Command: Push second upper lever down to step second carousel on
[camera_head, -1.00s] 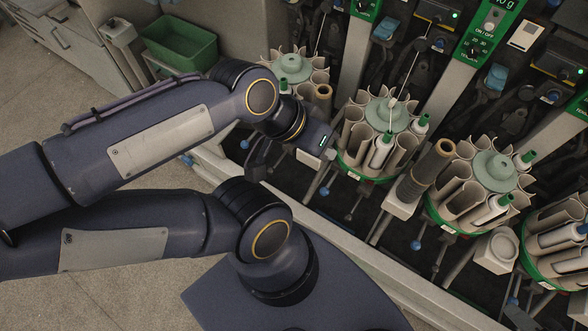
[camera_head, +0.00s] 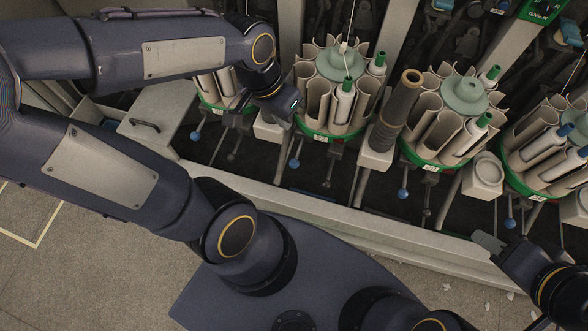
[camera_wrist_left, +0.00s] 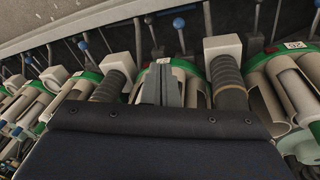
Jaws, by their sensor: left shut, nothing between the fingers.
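Green-rimmed carousels of grey tubes stand in a row; the second from the left (camera_head: 338,95) is in clear view. Levers stick out below the row. One blue-knobbed lever (camera_head: 294,163) and one dark-knobbed lever (camera_head: 327,183) are below the second carousel. I cannot tell which is called upper. My left gripper (camera_head: 238,124) is shut and empty, left of and above that blue knob, apart from it. In the left wrist view its fingers (camera_wrist_left: 162,85) point toward the lever row, with a blue knob (camera_wrist_left: 178,22) beyond them. My right gripper (camera_head: 490,243) is at the lower right; its opening is unclear.
More blue knobs stand at the left (camera_head: 195,136) and right (camera_head: 402,193). A dark ribbed cone (camera_head: 397,110) rises between the second and third carousels. A pale machine rail (camera_head: 330,215) runs along the front. My left arm hides part of the first carousel (camera_head: 222,88).

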